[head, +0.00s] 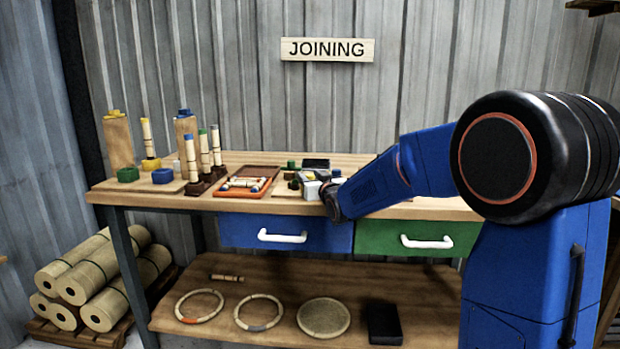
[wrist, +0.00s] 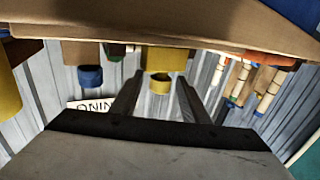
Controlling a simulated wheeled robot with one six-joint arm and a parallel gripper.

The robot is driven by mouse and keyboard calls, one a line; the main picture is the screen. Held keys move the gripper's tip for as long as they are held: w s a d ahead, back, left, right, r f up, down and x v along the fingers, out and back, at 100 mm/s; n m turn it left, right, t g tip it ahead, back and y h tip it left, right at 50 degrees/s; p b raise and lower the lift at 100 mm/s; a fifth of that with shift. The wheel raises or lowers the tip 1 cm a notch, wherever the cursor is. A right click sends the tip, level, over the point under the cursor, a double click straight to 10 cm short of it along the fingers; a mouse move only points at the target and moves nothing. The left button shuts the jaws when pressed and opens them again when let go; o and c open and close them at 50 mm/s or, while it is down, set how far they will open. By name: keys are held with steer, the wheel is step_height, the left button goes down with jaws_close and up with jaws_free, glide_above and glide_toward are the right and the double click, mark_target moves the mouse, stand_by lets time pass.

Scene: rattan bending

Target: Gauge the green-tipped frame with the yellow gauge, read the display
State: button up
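My gripper (head: 331,196) is low over the bench's front edge, right of its middle. In the wrist view, which is upside down, its two fingers (wrist: 159,78) are spread apart. A yellow part (wrist: 160,83), possibly the gauge, shows between and beyond the fingertips with no clear contact. In the head view a small yellow part (head: 309,177) sits by a white block (head: 312,190) beside my gripper. A green-tipped frame (head: 215,146) stands upright in a dark holder, left of my gripper. No display reading is legible.
Rings (head: 200,319) and a black box (head: 384,324) lie on the lower shelf. My arm hides the bench's right side.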

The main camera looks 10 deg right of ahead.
jaws_close()
steer(key=shift+w+d, duration=0.3)
steer(key=shift+w, duration=0.65)
steer(key=shift+w+d, duration=0.3)
steer(key=shift+w, duration=0.6)
steer(key=shift+o, duration=0.7)
jaws_free()
steer(key=shift+s, duration=0.15)
steer(key=s+d, duration=0.2)
steer(key=s, duration=1.5)
steer(key=shift+d, duration=0.35)
